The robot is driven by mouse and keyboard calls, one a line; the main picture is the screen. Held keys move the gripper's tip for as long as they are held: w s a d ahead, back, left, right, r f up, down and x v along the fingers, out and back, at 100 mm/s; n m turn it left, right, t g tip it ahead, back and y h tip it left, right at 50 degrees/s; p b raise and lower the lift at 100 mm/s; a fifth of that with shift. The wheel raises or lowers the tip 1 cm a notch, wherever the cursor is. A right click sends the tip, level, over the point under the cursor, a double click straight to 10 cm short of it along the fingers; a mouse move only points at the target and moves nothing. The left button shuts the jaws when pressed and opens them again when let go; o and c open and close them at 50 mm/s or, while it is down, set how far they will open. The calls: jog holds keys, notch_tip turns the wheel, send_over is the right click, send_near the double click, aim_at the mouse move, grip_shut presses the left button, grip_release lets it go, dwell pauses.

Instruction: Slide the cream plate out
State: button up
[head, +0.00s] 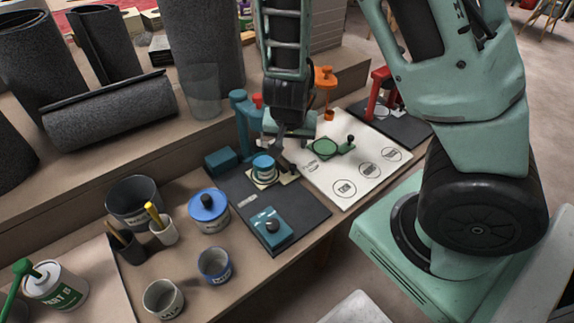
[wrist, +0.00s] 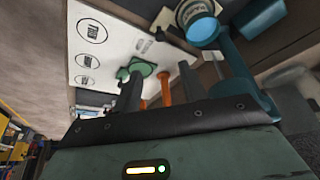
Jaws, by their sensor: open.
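The cream plate (head: 256,183) lies on the dark mat on the bench, under a round blue-topped piece (head: 264,165) at the foot of a teal stand (head: 243,118). A pale strip of it shows to the right of that piece. In the wrist view the cream plate (wrist: 184,12) shows at the top beside the blue round top (wrist: 203,30). My gripper (head: 287,160) is open, above and just right of the plate, near the teal stand. In the wrist view its fingers (wrist: 160,90) are apart with nothing held between them. Whether a finger touches the plate I cannot tell.
A green plate with a knob (head: 325,148) lies on a white board (head: 330,180) with labelled circles. An orange stand (head: 327,85) and a red stand (head: 376,88) stand behind. A teal knobbed block (head: 272,230) and a blue-lidded pot (head: 208,208) are in front.

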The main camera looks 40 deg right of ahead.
aim_at(293, 166)
jog(key=b+x, duration=0.7)
jog(key=x, duration=0.9)
jog(key=shift+s+f+b, duration=0.1)
jog(key=shift+f+b, duration=0.05)
jog(key=shift+b, duration=0.25)
grip_shut()
